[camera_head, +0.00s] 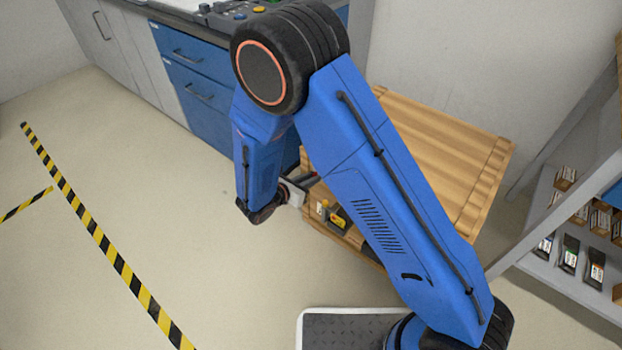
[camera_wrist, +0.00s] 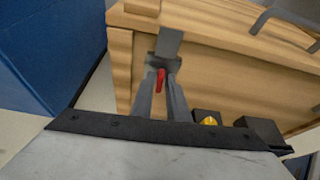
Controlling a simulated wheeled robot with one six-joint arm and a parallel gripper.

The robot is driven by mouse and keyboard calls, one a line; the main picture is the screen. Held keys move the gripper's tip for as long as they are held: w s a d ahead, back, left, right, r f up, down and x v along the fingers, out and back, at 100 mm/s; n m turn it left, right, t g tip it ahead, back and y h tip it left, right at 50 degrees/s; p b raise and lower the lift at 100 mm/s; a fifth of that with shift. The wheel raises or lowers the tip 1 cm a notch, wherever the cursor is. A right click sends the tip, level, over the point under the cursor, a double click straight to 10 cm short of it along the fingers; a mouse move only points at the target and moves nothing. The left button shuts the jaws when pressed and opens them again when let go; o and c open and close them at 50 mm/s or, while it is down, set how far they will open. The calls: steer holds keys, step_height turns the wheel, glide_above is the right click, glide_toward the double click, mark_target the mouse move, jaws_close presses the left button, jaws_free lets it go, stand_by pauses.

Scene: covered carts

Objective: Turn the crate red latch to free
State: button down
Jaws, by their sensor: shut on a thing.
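The wooden crate (camera_head: 445,150) stands beside the blue cabinet, partly hidden by my arm. In the wrist view its side wall (camera_wrist: 215,75) fills the upper part. The red latch (camera_wrist: 160,78) shows as a small red handle on that wall, just below a grey metal strap (camera_wrist: 168,42). My gripper (camera_wrist: 161,72) has its two grey fingers closed on either side of the red handle. The handle looks nearly upright in the wrist view. In the head view the red latch is hidden at my gripper (camera_head: 309,183).
A yellow latch (camera_wrist: 209,121) on a dark mount sits to the right; it also shows in the head view (camera_head: 337,222). A blue cabinet (camera_head: 200,90) stands close on the left. A shelf (camera_head: 565,255) with small boxes is at right. Open floor with striped tape lies left.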

steer(key=shift+w+a+f+n+g+h, duration=0.15)
steer(key=shift+n+g+h, duration=0.2)
steer(key=shift+n+h, duration=1.1)
steer(key=shift+w+a+f+n+g+h, duration=0.1)
steer(key=shift+w+f+n+g+h, duration=0.35)
steer(key=shift+n, duration=1.85)
steer(key=shift+s+a+r+n+g+h, duration=0.1)
steer(key=shift+s+n+g+h, duration=0.1)
steer(key=shift+n+h, duration=1.35)
steer(key=shift+n+y, duration=0.25)
steer(key=shift+n, duration=0.25)
steer(key=c, duration=1.9)
jaws_free()
steer(key=shift+w+d, duration=0.1)
steer(key=shift+o, duration=0.2)
steer(key=f+v, duration=0.1)
steer(key=v, duration=1.6)
steer(key=shift+a+r, duration=0.25)
steer(key=shift+r, duration=0.15)
